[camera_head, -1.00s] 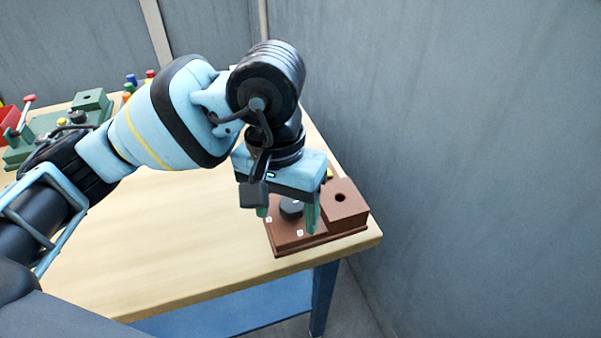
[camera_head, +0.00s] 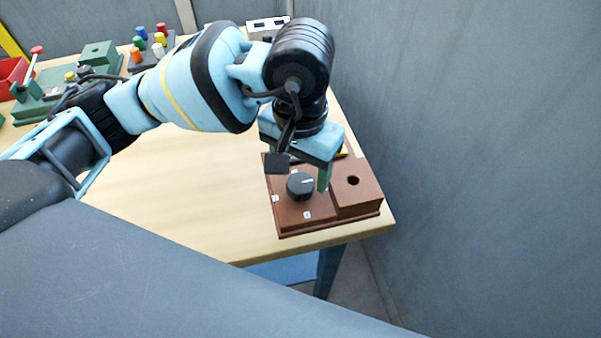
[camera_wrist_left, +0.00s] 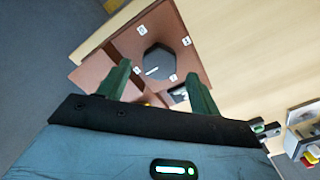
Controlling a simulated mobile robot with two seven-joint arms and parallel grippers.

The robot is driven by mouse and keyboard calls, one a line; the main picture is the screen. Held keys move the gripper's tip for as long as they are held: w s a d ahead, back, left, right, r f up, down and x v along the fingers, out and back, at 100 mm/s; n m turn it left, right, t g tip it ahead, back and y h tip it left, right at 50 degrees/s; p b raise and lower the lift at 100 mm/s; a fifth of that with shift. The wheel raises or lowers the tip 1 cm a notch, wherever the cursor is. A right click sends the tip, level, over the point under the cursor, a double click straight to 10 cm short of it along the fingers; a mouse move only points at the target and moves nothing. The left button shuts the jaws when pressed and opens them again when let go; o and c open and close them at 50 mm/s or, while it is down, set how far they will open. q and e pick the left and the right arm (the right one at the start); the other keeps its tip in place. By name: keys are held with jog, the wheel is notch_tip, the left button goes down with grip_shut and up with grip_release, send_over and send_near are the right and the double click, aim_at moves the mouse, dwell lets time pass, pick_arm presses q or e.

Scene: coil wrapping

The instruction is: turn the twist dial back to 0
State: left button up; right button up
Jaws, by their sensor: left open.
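The twist dial (camera_head: 300,186) is a round black knob with a white pointer line, on a reddish-brown base (camera_head: 290,218). In the head view its pointer aims right, toward the raised block. One green finger shows; the other is hidden behind a dark part of my wrist. In the left wrist view the dial (camera_wrist_left: 160,61) lies beyond the two spread fingertips (camera_wrist_left: 158,68). My right gripper is not in view.
A brown block with a hole (camera_head: 353,182) stands on the base, right of the dial. The base sits near the table's (camera_head: 190,200) front right corner, close to a grey wall. Green fixtures (camera_head: 97,55) and coloured pegs (camera_head: 150,42) stand at the back left.

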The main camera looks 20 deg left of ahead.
aim_at(300, 186)
pick_arm(q)
jog(key=shift+f, duration=1.3)
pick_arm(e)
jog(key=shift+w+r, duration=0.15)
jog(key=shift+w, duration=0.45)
pick_arm(q)
jog(key=shift+c, duration=0.4)
jog(key=c, duration=0.9)
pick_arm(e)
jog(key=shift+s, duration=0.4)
